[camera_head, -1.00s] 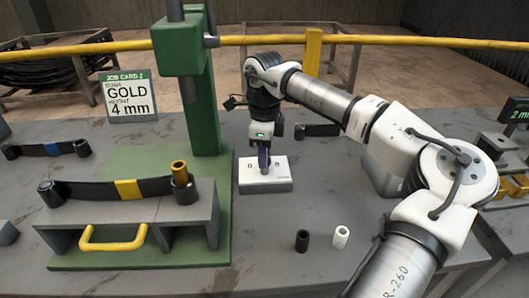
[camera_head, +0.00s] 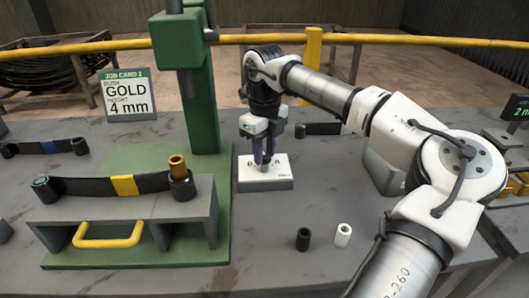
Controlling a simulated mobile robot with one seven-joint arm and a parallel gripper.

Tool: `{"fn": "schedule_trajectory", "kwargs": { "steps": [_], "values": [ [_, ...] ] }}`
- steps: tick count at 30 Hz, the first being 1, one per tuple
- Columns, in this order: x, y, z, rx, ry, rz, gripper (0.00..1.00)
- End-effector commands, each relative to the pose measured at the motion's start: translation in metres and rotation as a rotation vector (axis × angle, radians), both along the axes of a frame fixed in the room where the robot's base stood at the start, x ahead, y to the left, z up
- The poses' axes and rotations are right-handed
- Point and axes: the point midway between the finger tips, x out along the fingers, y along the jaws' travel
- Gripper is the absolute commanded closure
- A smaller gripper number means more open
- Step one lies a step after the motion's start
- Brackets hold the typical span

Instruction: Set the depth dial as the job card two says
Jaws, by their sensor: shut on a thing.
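Job card 2 (camera_head: 128,95) stands at the back left and reads bush GOLD, height 4 mm. The depth dial's white box (camera_head: 266,184) sits on the bench right of the green press. My gripper (camera_head: 264,163) points straight down over the middle of the box, its two dark fingers shut on the dial knob. The knob is mostly hidden by the fingers. Small dark marks show on the box top on either side, too small to read surely.
The green press (camera_head: 204,110) holds a leaf spring (camera_head: 90,187) with a gold bush (camera_head: 177,168) at its right eye. A black bush (camera_head: 303,239) and a white bush (camera_head: 342,236) stand on the bench. A display (camera_head: 517,108) is partly cut off at right.

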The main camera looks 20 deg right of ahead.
Motion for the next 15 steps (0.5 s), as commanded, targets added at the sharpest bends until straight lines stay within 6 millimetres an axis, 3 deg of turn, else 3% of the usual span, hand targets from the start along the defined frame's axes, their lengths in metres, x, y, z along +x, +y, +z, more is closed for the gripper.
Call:
{"fn": "schedule_trajectory", "kwargs": {
  "steps": [15],
  "values": [
    [0.0001,-0.0005,0.0001,-0.001,0.0,-0.281,0.93]
  ]
}}
